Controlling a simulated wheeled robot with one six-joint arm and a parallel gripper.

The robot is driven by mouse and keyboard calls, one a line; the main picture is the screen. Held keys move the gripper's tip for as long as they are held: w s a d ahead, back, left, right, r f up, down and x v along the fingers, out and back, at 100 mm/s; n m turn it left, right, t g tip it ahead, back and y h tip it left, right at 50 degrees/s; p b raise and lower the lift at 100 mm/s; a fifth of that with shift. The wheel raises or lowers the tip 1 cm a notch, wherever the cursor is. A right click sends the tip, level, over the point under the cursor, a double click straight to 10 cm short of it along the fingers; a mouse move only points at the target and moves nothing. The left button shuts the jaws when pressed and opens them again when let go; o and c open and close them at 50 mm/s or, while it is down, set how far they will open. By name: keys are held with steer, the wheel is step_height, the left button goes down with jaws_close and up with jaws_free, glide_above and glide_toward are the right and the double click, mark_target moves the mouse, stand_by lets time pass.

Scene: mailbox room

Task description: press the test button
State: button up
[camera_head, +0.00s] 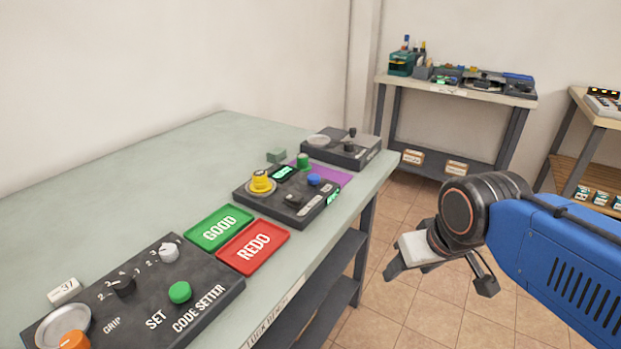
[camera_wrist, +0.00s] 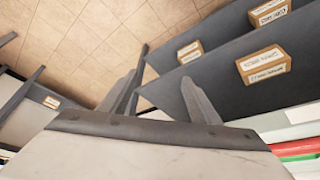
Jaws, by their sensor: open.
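A dark control box (camera_head: 262,207) sits on the near table. It carries a yellow knob (camera_head: 261,183), a green knob or button (camera_head: 303,160), a blue button (camera_head: 314,180) and small lit green displays. No label marked test is readable, so I cannot tell which control is the test button. My gripper (camera_head: 410,255) hangs over the floor to the right of the table, apart from the box. In the wrist view my gripper (camera_wrist: 165,78) is open, with nothing between its fingers.
A CODE SETTER box (camera_head: 210,290) with a green SET button (camera_head: 180,292) sits at the near left. Green GOOD (camera_head: 205,240) and red REDO (camera_head: 238,262) trays lie between the boxes. Another dark box (camera_head: 365,153) stands behind. Tiled floor is clear.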

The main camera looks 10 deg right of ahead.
stand_by(0.4)
jaws_close()
stand_by(1.5)
